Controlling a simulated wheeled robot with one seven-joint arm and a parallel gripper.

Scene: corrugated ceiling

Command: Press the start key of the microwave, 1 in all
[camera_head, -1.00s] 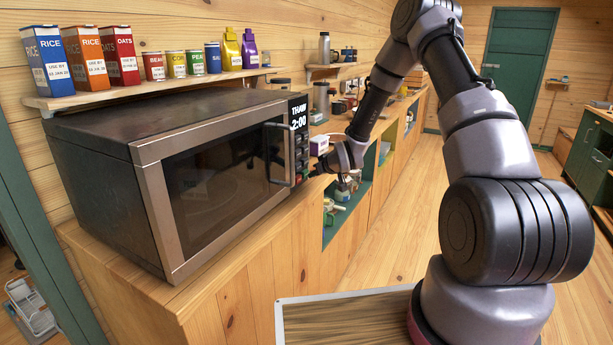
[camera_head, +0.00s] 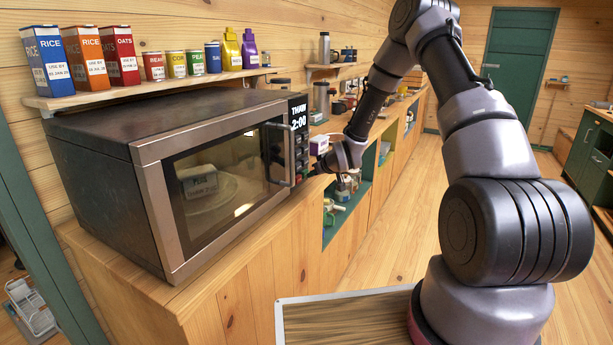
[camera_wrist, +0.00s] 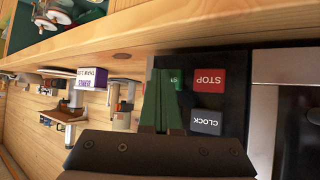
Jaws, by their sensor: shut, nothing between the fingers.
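The microwave (camera_head: 140,160) stands on the wooden counter, its door shut and its inside lit. A white labelled box (camera_head: 199,182) sits on a round plate (camera_head: 212,200) inside. The display (camera_head: 299,116) reads THAW 2:00. In the wrist view the green start key (camera_wrist: 179,79), partly hidden by a finger, sits beside the red STOP key (camera_wrist: 209,80) and the CLOCK key (camera_wrist: 206,121). My gripper (camera_head: 312,173) is shut and empty, its fingertips (camera_wrist: 165,75) at the start key; I cannot tell if they touch it.
The door handle (camera_head: 281,155) stands out just left of the keys. A shelf (camera_head: 150,88) with boxes, tins and bottles runs above the microwave. A purple-and-white box (camera_head: 319,144) stands on the counter behind my gripper. The floor (camera_head: 400,230) by the counter is clear.

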